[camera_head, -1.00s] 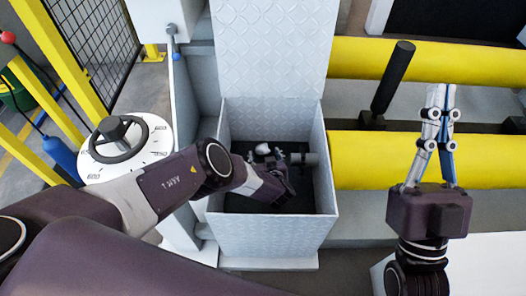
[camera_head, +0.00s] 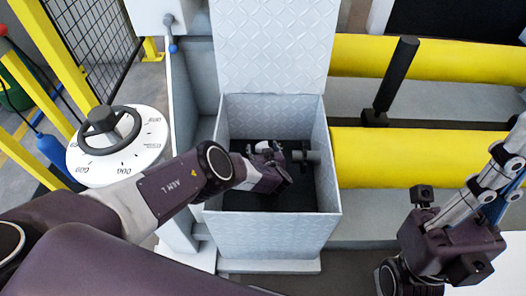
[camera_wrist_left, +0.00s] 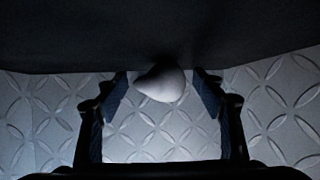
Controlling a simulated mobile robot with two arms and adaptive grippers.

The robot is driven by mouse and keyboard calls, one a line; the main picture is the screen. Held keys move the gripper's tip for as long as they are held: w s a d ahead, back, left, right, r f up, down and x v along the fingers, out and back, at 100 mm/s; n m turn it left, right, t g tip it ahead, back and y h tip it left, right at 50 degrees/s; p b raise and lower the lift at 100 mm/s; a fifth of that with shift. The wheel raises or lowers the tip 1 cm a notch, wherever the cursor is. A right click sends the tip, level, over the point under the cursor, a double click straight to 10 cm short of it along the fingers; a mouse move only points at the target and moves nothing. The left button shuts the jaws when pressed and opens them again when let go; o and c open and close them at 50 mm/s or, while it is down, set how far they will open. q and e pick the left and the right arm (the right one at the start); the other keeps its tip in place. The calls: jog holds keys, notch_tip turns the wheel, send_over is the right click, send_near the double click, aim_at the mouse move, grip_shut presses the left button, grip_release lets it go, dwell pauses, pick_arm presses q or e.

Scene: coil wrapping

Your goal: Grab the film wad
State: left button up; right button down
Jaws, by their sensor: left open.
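The film wad (camera_wrist_left: 161,82) is a smooth whitish lump in the left wrist view. It lies between the two fingertips of my left gripper (camera_wrist_left: 163,92), near the dark band at the top. The fingers are open on either side, with a gap to the wad. In the head view my left gripper (camera_head: 270,147) reaches down into the metal box, and I cannot tell the wad apart from the pale finger parts there. My right gripper (camera_head: 512,160) is at the right edge, away from the box. Its fingers overlap in view and are partly cut off.
The diamond-plate box (camera_head: 270,235) has walls around my left gripper and a raised panel (camera_head: 272,45) behind. A grey cylinder (camera_head: 310,156) sticks out inside. Yellow rollers (camera_head: 400,157) lie to the right.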

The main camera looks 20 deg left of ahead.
pick_arm(q)
jog(key=shift+w, duration=0.15)
jog(key=c, duration=1.1)
jog(key=shift+o, duration=0.2)
jog(key=shift+r, duration=0.1)
